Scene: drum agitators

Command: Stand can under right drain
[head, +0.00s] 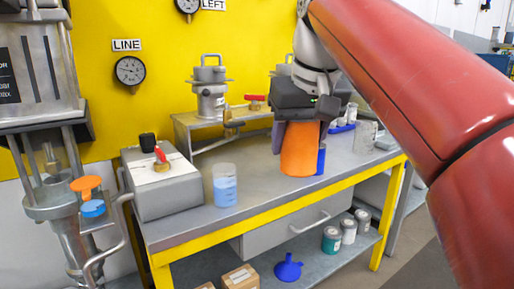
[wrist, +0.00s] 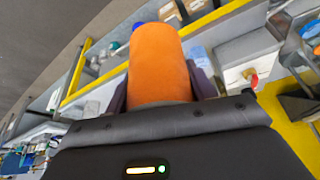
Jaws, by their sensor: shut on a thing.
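An orange can (head: 299,156), wider at its base in the head view, hangs roughly upright below my gripper (head: 301,135). My gripper is shut on it, with a dark finger on either side. The can also fills the middle of the wrist view (wrist: 159,65). It is over the front right part of the grey bench (head: 262,181); whether its base touches the top is unclear. A metal drum (head: 210,97) stands on a raised stand, with a red-handled valve (head: 255,103) to its right. A second drum (head: 283,69) is mostly hidden behind my gripper. I cannot make out the right drain.
A beaker of blue liquid (head: 225,186) stands left of the can, beside a grey box (head: 162,181) with a red-handled valve. A blue thing (head: 321,158) shows just behind the can. A blue funnel (head: 288,267) lies on the lower shelf. The bench middle is clear.

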